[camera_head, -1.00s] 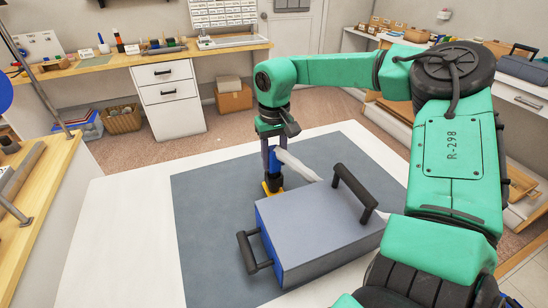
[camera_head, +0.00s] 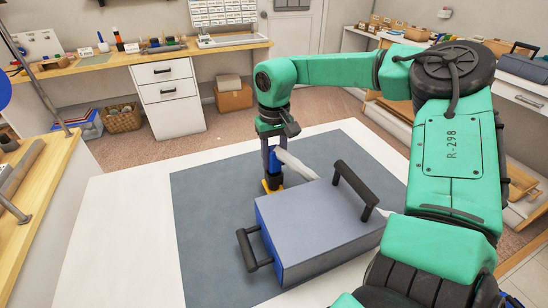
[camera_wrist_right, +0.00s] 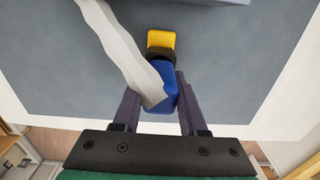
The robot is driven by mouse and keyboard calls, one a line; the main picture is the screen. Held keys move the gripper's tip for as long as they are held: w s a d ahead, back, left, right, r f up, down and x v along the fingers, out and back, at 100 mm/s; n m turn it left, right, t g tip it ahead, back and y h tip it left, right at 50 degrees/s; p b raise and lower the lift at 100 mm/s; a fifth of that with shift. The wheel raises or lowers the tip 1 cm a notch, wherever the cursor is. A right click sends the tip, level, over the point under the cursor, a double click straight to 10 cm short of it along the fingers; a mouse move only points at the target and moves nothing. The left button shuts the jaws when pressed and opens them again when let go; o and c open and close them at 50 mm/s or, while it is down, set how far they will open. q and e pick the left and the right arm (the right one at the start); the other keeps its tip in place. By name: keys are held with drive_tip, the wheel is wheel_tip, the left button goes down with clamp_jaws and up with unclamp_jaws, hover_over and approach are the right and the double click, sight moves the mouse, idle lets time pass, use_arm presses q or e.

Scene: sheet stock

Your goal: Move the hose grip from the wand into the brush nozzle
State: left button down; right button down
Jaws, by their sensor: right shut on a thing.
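The blue hose grip (camera_head: 273,164), with a pale grey hose (camera_head: 296,167) coming off it, stands roughly upright behind the box on the dark mat. My right gripper (camera_wrist_right: 157,100) is shut on the grip (camera_wrist_right: 162,88); its purple fingers lie on both sides of it. I cannot tell whether this is the wand or the brush nozzle, nor how deep the grip sits. My left gripper is not in view.
A grey-blue box (camera_head: 318,228) with two black handles stands just in front of the grip and hides part of the hose. The dark mat (camera_head: 212,235) is clear to the left, on a white table (camera_head: 118,222).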

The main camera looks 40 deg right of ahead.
sight(274, 148)
drive_tip(key=shift+f+b, duration=0.45)
drive_tip(key=shift+f, duration=0.1)
idle(0.7)
idle(0.3)
drive_tip(key=shift+c, duration=1.8)
unclamp_jaws()
drive_tip(key=o, duration=0.4)
drive_tip(key=shift+c, duration=0.2)
drive_tip(key=shift+r+p, duration=2.65)
drive_tip(key=shift+r, duration=0.9)
